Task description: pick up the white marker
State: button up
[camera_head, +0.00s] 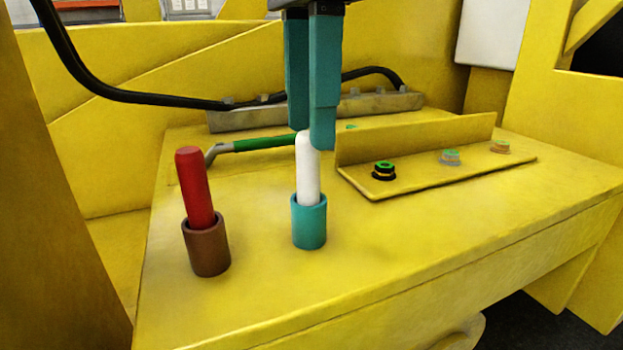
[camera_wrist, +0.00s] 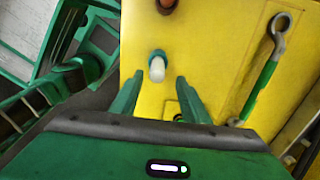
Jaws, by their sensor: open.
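The white marker (camera_head: 307,175) stands upright in a teal holder (camera_head: 309,225) on the yellow surface. My gripper (camera_head: 311,138) is open, pointing down at the marker's top end. In the head view, one teal finger overlaps the marker's upper right edge; I cannot tell whether it touches. In the wrist view, the white marker (camera_wrist: 157,70) appears between the tips of my open gripper (camera_wrist: 160,77), close to the fingertip line. The marker's lower part is hidden inside the holder.
A red marker (camera_head: 195,188) stands in a brown holder (camera_head: 206,248) to the left. A green-handled wrench (camera_head: 265,143) lies behind. A yellow angled bracket (camera_head: 415,138) with several small fittings is at the right. A black hose (camera_head: 130,95) runs behind. The front surface is clear.

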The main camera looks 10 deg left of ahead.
aim_at(307, 133)
jog(key=f, duration=0.4)
jog(key=shift+s+a+f, duration=0.1)
jog(key=shift+s+f, duration=0.25)
jog(key=shift+f, duration=0.05)
jog(key=shift+c, duration=0.4)
grip_shut()
jog(key=shift+r, duration=0.1)
